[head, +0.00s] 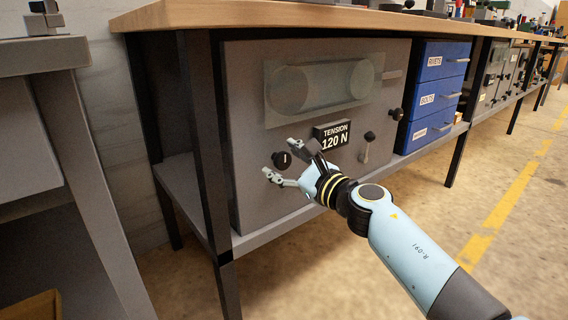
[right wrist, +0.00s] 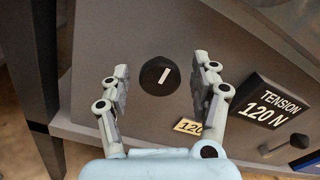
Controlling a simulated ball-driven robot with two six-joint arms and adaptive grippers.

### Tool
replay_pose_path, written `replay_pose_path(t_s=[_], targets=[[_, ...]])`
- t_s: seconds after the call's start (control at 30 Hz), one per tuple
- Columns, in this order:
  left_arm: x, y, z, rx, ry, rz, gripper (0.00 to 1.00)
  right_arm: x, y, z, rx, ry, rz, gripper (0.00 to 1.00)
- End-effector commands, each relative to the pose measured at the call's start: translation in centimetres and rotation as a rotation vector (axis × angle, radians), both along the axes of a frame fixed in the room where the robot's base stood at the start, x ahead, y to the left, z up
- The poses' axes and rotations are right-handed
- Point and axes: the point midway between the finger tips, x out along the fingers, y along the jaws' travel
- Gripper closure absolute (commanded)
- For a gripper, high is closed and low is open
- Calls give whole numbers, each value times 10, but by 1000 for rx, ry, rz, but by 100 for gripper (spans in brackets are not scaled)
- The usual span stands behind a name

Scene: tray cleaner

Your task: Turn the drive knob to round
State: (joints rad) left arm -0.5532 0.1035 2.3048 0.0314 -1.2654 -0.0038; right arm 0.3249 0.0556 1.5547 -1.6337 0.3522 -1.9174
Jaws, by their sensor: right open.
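A round black knob (head: 283,160) with a white pointer mark sits on the lower left of the grey machine front (head: 245,110). In the right wrist view the knob (right wrist: 160,76) lies ahead between my fingers, its white mark slightly tilted from upright. My right gripper (head: 282,160) is open, with a finger on each side of the knob; I cannot tell whether it touches. A small tan plate reading "120" (right wrist: 189,126) shows below the knob, partly behind a finger. A black sign reads "TENSION 120 N" (head: 332,136). My left gripper is not in view.
A clear window (head: 325,85) with two round wheels is above the sign. A lever with a black knob (head: 367,145) and another black knob (head: 397,114) are to the right. Blue drawers (head: 436,92) stand beside the machine. Table legs (head: 205,150) frame its left side.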

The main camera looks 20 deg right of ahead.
Motion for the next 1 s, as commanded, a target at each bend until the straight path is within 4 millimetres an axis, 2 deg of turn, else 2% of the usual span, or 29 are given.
replay_pose_path(t_s=[0.33, 0.77, 1.0], targets=[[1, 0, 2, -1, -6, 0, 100, 4, 2, 0, 2, 2, 0, 38], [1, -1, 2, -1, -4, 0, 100, 4, 2, 0, 2, 2, 0, 94], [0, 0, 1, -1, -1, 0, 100, 4, 2, 0, 21, 9, 0, 94]])
